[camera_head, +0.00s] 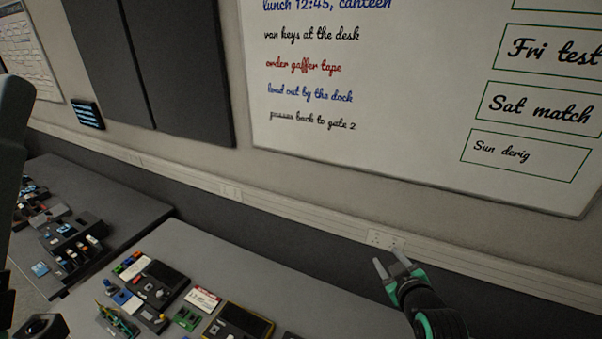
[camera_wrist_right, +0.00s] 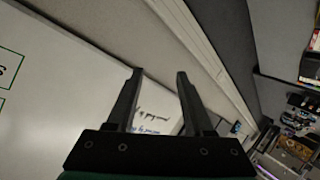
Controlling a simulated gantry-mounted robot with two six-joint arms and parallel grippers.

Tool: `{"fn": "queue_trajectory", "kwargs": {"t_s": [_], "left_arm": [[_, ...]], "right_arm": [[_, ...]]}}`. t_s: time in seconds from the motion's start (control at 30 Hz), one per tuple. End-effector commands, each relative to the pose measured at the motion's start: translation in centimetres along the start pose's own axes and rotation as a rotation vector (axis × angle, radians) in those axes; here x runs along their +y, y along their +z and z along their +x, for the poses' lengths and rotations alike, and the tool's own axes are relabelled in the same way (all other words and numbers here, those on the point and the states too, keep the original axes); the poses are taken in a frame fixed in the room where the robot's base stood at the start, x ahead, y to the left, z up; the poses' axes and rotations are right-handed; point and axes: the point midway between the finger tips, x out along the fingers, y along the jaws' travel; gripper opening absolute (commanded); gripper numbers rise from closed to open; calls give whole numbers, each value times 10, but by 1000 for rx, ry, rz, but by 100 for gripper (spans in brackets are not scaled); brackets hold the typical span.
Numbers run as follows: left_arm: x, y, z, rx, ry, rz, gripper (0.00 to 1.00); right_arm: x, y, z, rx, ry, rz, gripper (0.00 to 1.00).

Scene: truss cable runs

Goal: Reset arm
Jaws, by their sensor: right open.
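My right gripper (camera_head: 390,267) is at the lower right of the head view, raised in front of the wall, its two fingers apart with nothing between them. In the right wrist view its fingers (camera_wrist_right: 158,78) are also spread and empty, with the whiteboard and wall behind them. My left gripper cannot be made out; only dark parts of my left arm show along the left edge of the head view.
A grey desk (camera_head: 330,318) holds a black device (camera_head: 158,284) and several small parts. A second desk (camera_head: 128,198) at the left carries more gear. A whiteboard (camera_head: 400,130) and dark panels (camera_head: 180,70) hang on the wall above a white cable trunking (camera_head: 290,213).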

Motion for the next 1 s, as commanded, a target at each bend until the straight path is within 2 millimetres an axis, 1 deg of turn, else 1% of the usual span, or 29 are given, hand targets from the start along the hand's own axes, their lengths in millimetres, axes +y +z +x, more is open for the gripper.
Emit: {"fn": "queue_trajectory", "kwargs": {"t_s": [0.03,0.07,0.1,0.17,0.2,0.27,0.3,0.37,0.4,0.47,0.5,0.6,0.7,0.77,0.87,0.97,1.0], "left_arm": [[0,0,0,0,0,0,73],[0,0,0,0,0,0,73],[0,0,0,0,0,0,73],[0,0,0,0,0,0,73],[0,0,0,0,0,0,73],[0,0,0,0,0,0,73],[0,0,0,0,0,0,73],[0,0,0,0,0,0,73],[0,0,0,0,0,0,73],[0,0,0,0,0,0,73],[0,0,0,0,0,0,73],[0,0,0,0,0,0,73],[0,0,0,0,0,0,73],[0,0,0,0,0,0,73],[0,0,0,0,0,0,73],[0,7,-8,0,0,0,73],[0,12,-14,0,0,0,73]], "right_arm": [[13,-43,-18,97,38,13,52],[21,-66,-30,152,59,25,52],[30,-96,-48,228,86,41,52],[44,-137,-79,341,125,69,52],[52,-162,-102,418,148,90,52],[64,-197,-141,536,181,123,52],[72,-218,-170,616,202,147,52],[83,-244,-216,739,230,186,52],[90,-257,-247,821,246,213,52],[98,-271,-294,939,266,254,52],[103,-277,-323,1011,277,281,52],[110,-279,-381,1157,284,345,52],[112,-278,-413,1247,256,416,52],[112,-278,-410,1250,225,458,52],[112,-278,-409,1252,213,475,52],[107,-270,-405,1251,214,473,52],[104,-263,-401,1250,214,473,52]]}}
